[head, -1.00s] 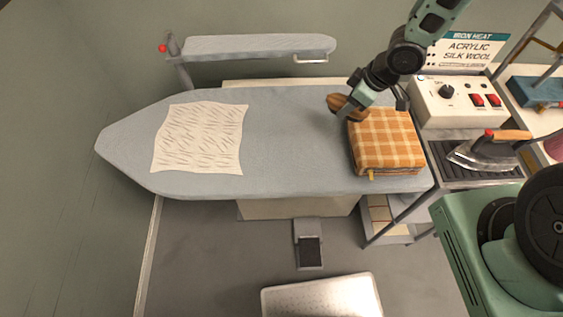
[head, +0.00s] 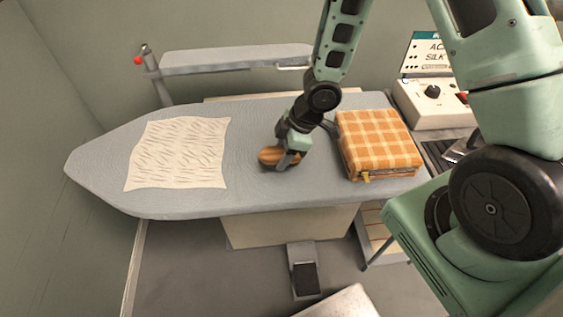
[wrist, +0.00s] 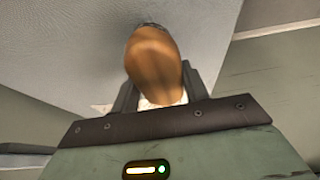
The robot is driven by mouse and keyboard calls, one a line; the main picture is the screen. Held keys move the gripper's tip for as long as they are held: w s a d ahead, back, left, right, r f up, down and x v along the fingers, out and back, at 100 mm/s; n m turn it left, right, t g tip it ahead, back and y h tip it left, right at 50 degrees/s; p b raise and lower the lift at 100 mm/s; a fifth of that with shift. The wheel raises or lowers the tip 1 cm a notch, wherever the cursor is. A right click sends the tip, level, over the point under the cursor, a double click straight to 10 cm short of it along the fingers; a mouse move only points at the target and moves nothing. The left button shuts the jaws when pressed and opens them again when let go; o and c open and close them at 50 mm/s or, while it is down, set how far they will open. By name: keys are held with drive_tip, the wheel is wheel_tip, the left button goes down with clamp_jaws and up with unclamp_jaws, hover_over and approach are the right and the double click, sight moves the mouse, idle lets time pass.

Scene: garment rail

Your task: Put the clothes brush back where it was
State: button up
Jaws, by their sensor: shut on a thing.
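The clothes brush (head: 272,157) has a brown wooden body. My gripper (head: 290,153) is shut on it, over the middle of the ironing board (head: 243,190). In the wrist view the brush (wrist: 153,62) sticks out beyond the fingers (wrist: 156,95), with the grey board cover behind it. A dark edge shows at its far end. Whether the brush touches the board or is just above it, I cannot tell. It is between the patterned cream cloth and the checked folded cloth, apart from both.
A cream cloth with dark marks (head: 178,153) lies flat on the left of the board. A folded orange checked cloth (head: 378,140) lies on the right. A sleeve board (head: 235,60) stands behind. A control box (head: 425,105) stands at the right. A pedal (head: 304,272) is on the floor.

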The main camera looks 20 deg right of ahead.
drive_tip(key=shift+f, duration=1.4)
drive_tip(key=shift+f, duration=0.2)
drive_tip(key=o, duration=1)
drive_tip(key=shift+o, duration=0.2)
drive_tip(key=shift+r, duration=0.15)
